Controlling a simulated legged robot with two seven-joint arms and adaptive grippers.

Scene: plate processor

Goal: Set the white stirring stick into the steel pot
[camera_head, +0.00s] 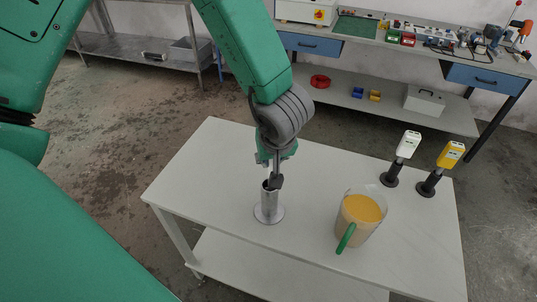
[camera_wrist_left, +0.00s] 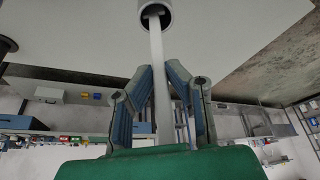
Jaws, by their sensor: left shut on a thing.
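The steel pot (camera_head: 269,206) is a narrow upright cylinder on a round base, standing on the white table. My left gripper (camera_head: 273,181) is right above its mouth, pointing down. In the left wrist view, the gripper (camera_wrist_left: 160,85) is shut on the white stirring stick (camera_wrist_left: 157,58). The stick's far end reaches into the pot's round mouth (camera_wrist_left: 140,14); how deep it sits I cannot tell. In the head view the stick is hidden by the gripper. My right gripper is not in view.
A glass jug (camera_head: 344,222) of yellow liquid with a green handle stands right of the pot. White (camera_head: 408,145) and yellow (camera_head: 450,155) handheld devices stand in black holders at the table's right. The table's left part (camera_head: 200,165) is clear. A workbench (camera_head: 440,60) stands behind.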

